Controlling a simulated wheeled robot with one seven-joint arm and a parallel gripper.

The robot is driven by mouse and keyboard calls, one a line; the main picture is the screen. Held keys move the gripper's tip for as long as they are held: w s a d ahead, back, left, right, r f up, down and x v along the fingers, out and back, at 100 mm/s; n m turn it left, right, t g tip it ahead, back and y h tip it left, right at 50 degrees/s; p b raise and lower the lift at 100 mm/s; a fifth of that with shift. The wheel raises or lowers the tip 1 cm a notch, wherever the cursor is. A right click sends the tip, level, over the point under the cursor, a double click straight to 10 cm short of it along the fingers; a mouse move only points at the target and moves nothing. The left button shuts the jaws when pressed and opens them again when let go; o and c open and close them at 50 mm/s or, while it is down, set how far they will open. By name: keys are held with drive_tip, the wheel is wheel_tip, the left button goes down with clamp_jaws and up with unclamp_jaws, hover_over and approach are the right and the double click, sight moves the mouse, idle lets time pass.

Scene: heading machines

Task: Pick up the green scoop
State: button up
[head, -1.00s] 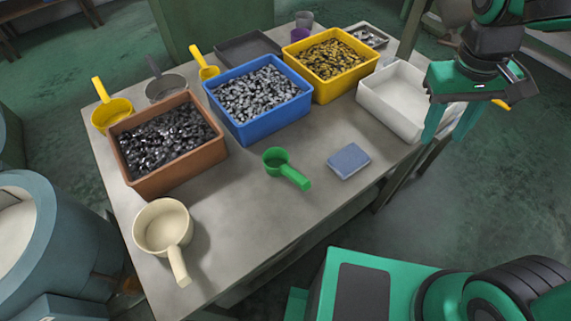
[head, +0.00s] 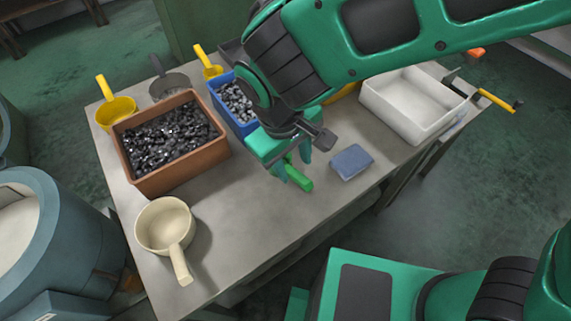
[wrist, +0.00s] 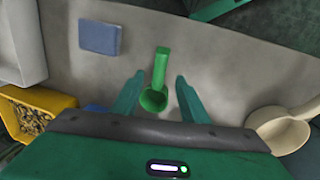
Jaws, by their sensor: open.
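The green scoop (head: 298,178) lies on the grey table, mostly hidden behind my gripper in the head view; only its handle shows there. In the wrist view the whole scoop (wrist: 157,88) shows, with its bowl toward my gripper and its handle pointing away. My gripper (head: 292,170) is over the scoop, fingers pointing down. In the wrist view my gripper (wrist: 157,85) is open, with one finger on each side of the scoop and gaps between. I cannot tell the exact height of the fingertips above the table.
A blue pad (head: 351,162) lies right of the scoop. A cream scoop (head: 165,226) is at the front left. A brown bin (head: 184,179) of dark parts, a blue bin (head: 216,106) and a white tray (head: 438,128) stand around. Bare table lies between the cream scoop and my gripper.

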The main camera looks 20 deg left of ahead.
sight(297, 175)
drive_tip(key=shift+w+d+f, duration=0.15)
drive_tip(key=shift+w+f, duration=0.05)
drive_tip(key=shift+f, duration=0.95)
drive_tip(key=shift+w+d+f, duration=0.1)
drive_tip(key=shift+w+f, duration=0.05)
drive_tip(key=shift+f, duration=1.05)
drive_tip(key=shift+w+d+f, duration=0.15)
drive_tip(key=shift+w+f, duration=0.05)
drive_tip(key=shift+f, duration=0.95)
clamp_jaws()
